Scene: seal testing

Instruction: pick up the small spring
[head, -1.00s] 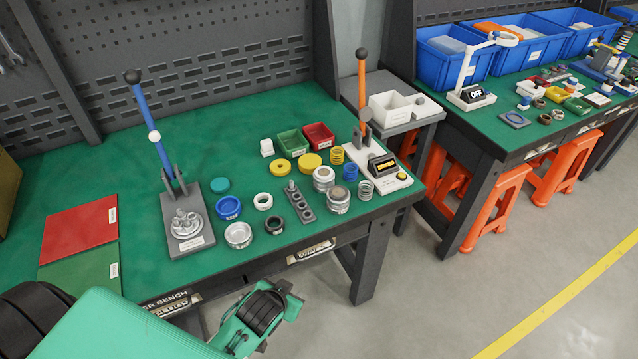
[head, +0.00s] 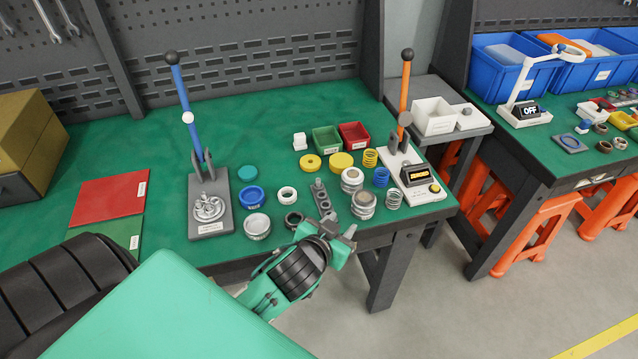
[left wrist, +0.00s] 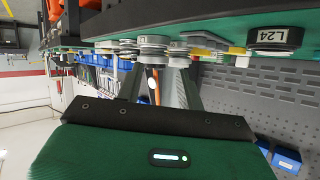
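Three coil springs stand at the right end of the green bench in the head view: a yellow one (head: 370,157), a blue one (head: 381,177) and a silver one (head: 394,198). The yellow one looks shortest, though their true sizes are hard to compare. My left gripper (head: 340,232) is at the bench's front edge, left of and nearer than the springs, touching none of them. In the left wrist view its two fingers (left wrist: 158,88) stand apart with nothing held between them. My right gripper is not in view.
A white press with an orange lever (head: 405,85) is just right of the springs. A blue-levered press (head: 208,208) stands left.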

